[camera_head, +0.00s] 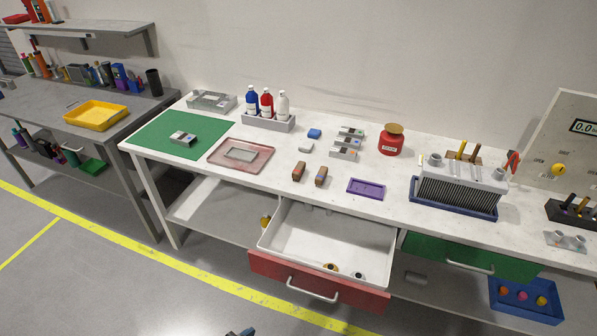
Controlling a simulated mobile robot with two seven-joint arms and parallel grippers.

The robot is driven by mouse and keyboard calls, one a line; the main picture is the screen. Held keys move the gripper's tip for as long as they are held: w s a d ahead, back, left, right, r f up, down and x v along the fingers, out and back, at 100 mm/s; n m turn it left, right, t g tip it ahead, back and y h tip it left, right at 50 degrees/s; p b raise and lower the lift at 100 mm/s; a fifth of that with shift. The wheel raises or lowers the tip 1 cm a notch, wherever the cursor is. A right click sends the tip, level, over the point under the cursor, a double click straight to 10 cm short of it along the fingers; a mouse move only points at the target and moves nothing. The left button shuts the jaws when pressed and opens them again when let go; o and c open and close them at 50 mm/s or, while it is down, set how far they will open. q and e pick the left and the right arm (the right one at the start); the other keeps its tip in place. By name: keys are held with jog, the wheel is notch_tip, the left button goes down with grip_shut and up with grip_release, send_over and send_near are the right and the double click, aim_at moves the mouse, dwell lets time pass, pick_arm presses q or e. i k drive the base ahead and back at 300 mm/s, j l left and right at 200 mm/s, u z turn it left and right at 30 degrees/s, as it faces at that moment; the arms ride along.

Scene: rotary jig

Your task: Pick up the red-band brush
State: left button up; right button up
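No brush with a clear red band can be made out at this size. Two yellow-handled tools (461,149) stand in a brown holder behind the finned metal part; they may be brushes, but their lower ends are hidden. A red-tipped item (513,161) leans at the right of that part. Several handled tools (583,203) stand in a dark holder at the far right; any bands on them are too small to tell. Neither gripper can be made out. A small dark piece cuts into the bottom edge, too little to identify.
The red-fronted drawer (320,288) is pulled out in front of the white bench. The finned metal part (461,187) sits in a blue tray (428,202). Two brown blocks (299,171), a purple tray (366,188) and a red jar (391,143) stand nearby. The bench's front middle is fairly clear.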

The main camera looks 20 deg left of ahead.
aim_at(300, 168)
jog(key=i+j, duration=0.15)
jog(key=j, duration=0.25)
jog(key=i+j, duration=0.1)
jog(key=j, duration=0.3)
jog(key=i+j, duration=0.15)
jog(key=j, duration=0.25)
jog(key=i+j, duration=0.15)
jog(key=j, duration=0.25)
jog(key=i+j+z, duration=0.1)
jog(key=j, duration=0.3)
jog(key=i+j, duration=0.15)
jog(key=j, duration=0.25)
